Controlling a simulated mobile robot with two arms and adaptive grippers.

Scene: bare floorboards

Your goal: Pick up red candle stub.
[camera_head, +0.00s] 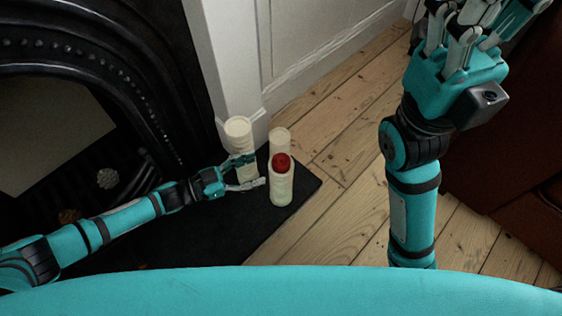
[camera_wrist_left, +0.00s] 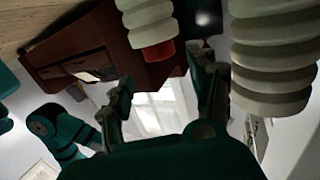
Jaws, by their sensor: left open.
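The red candle stub (camera_head: 282,160) appears to sit on top of the front cream candle (camera_head: 281,190) on the dark hearth slab. In the left wrist view, the picture is upside down and the red stub (camera_wrist_left: 160,51) shows at the end of a ribbed cream candle (camera_wrist_left: 148,18). My left gripper (camera_head: 258,170) is open and empty, just left of the stub, with its fingers pointing towards it. Its two fingers (camera_wrist_left: 165,80) also show apart in the wrist view. My right gripper (camera_head: 478,22) is raised at the upper right; its fingertips are partly cut off.
A taller cream candle (camera_head: 238,129) stands beside my left gripper, and another cream candle (camera_head: 280,138) stands behind the stub. The black fireplace (camera_head: 140,60) is at left. Bare floorboards (camera_head: 350,130) lie right of the slab (camera_head: 225,238). Dark red furniture (camera_head: 520,160) is at right.

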